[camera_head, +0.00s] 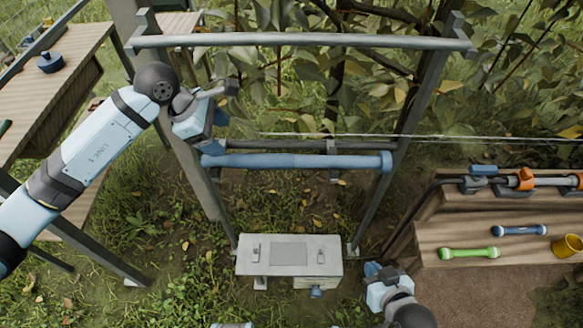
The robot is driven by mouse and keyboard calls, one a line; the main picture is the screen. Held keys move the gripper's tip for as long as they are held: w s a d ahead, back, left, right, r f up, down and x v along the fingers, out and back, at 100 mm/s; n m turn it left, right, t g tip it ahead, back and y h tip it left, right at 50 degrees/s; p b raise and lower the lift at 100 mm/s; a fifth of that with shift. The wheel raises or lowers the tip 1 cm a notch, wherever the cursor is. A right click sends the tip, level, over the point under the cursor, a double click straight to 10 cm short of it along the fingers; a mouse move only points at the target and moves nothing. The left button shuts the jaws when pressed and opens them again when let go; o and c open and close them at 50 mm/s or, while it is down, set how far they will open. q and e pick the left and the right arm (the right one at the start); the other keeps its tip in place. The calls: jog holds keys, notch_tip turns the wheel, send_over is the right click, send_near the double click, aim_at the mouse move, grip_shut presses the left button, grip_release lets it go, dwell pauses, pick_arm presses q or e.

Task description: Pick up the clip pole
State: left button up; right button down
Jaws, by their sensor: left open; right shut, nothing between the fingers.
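A long pole with grey and orange clip-like parts (525,178) lies across holders on the wooden rack at the right; it may be the clip pole, but I cannot tell for sure. A thick blue bar (296,161) spans the metal frame in the middle. My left gripper (222,116) is open and empty near the frame's left post, just above the blue bar's left end; I cannot tell whether it touches the bar. My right gripper (374,270) is shut and empty at the lower middle, left of the rack and far from the pole.
The metal frame's grey top bar (300,40) and posts stand before leafy branches. A grey box (289,255) sits at its foot. The rack shelf holds a green-handled tool (469,253), a blue one (519,230) and a yellow cup (567,246). A wooden table (50,85) stands left.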

aim_at(241, 157)
pick_arm(q)
jog(key=shift+y, duration=0.4)
jog(key=x, duration=0.5)
jog(key=w+x, duration=0.1)
jog(key=x, duration=0.1)
jog(key=shift+a+f, duration=0.25)
jog(key=shift+f, duration=0.25)
jog(key=shift+x, duration=2.75)
jog(key=shift+s+d, duration=0.1)
jog(key=shift+r, duration=0.1)
jog(key=c, duration=1.1)
